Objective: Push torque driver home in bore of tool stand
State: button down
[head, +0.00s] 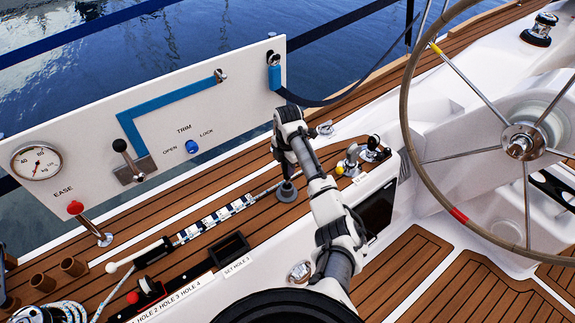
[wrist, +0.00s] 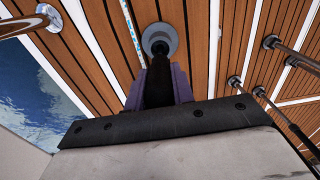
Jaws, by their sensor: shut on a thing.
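The torque driver (wrist: 157,90) is a dark upright tool in the wrist view, between the purple finger pads of my gripper (wrist: 158,80). My gripper is shut on it. The tool stand (wrist: 168,30) is a grey round base on the teak deck, and it also shows in the head view (head: 287,193), just below my gripper (head: 284,166). The driver's far end lines up with the dark centre of the stand. The gripper hides the bore, so I cannot tell how deep the driver sits.
A white panel (head: 90,110) with a gauge, lever and blue track stands behind. A striped rod (head: 215,218) lies left of the stand. Levers (head: 352,158) stand to the right, before the big steering wheel (head: 407,130).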

jog(key=shift+f, duration=0.25)
jog(key=c, duration=1.1)
grip_release()
notch_tip(320, 180, up, 14)
jog(key=shift+f+b, duration=0.1)
jog(key=shift+b, duration=0.4)
